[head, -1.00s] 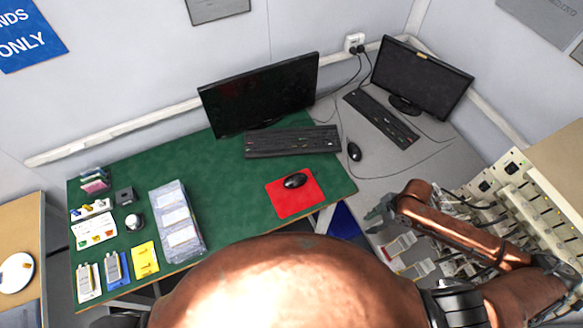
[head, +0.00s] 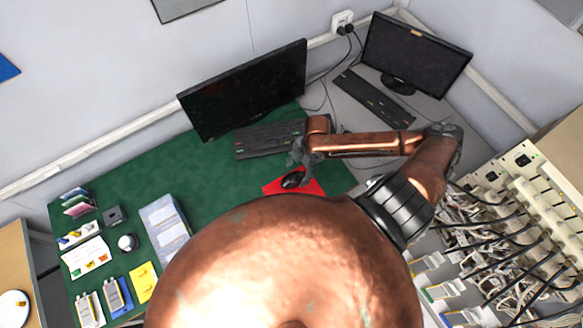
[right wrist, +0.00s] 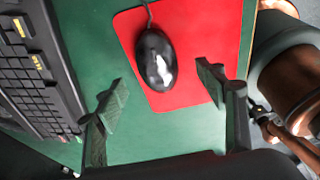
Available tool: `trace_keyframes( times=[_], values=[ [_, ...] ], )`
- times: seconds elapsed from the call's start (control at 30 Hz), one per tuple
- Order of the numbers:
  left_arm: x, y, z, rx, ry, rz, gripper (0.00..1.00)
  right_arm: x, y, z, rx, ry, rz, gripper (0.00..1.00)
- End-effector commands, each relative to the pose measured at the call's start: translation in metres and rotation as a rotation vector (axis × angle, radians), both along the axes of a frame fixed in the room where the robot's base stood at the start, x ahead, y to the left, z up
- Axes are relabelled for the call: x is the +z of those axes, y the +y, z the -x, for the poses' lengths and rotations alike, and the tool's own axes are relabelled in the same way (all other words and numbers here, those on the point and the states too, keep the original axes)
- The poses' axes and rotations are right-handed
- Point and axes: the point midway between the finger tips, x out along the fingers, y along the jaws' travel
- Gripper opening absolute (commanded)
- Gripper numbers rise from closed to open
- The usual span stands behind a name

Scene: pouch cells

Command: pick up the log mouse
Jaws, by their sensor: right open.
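A black mouse (head: 292,180) lies on a red mat (head: 314,187) near the front right of the green desk. In the right wrist view the mouse (right wrist: 156,58) is glossy, with its cable leading up the picture. My right gripper (head: 298,158) is over the mat's far edge, by the mouse. In the right wrist view its two fingers are spread, one to each side of the mouse's lower end, without visible contact. The gripper is open and empty. My left gripper is not in view.
A black keyboard (head: 268,139) lies beside the mat, before a large monitor (head: 245,90). A second monitor (head: 415,55) and keyboard (head: 373,95) stand on the grey desk. Pouches, cards and trays (head: 165,228) fill the desk's left. Cabled equipment (head: 500,215) is at right.

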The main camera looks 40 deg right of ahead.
Motion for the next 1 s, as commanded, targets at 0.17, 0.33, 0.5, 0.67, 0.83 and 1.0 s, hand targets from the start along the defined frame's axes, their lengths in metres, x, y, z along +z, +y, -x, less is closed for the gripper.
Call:
trace_keyframes(
  times=[0.17, 0.33, 0.5, 0.67, 0.83, 1.0],
  values=[
    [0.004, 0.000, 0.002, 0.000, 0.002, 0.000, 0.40, -0.026, 0.007, -0.003, 0.000, 0.001, -0.002, 0.65],
    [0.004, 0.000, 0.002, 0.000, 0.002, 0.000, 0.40, -0.041, 0.010, -0.003, 0.001, 0.000, 0.001, 0.65],
    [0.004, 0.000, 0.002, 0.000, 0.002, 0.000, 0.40, -0.043, 0.010, -0.003, 0.001, 0.000, 0.002, 0.65],
    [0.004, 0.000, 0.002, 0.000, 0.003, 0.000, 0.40, -0.043, 0.010, -0.002, 0.000, 0.000, 0.001, 0.59],
    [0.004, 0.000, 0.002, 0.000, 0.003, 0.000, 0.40, -0.042, 0.010, -0.002, 0.000, -0.001, 0.001, 0.47],
    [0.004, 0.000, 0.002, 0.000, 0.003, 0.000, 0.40, -0.042, 0.010, -0.002, 0.000, -0.001, 0.001, 0.35]
  ],
)
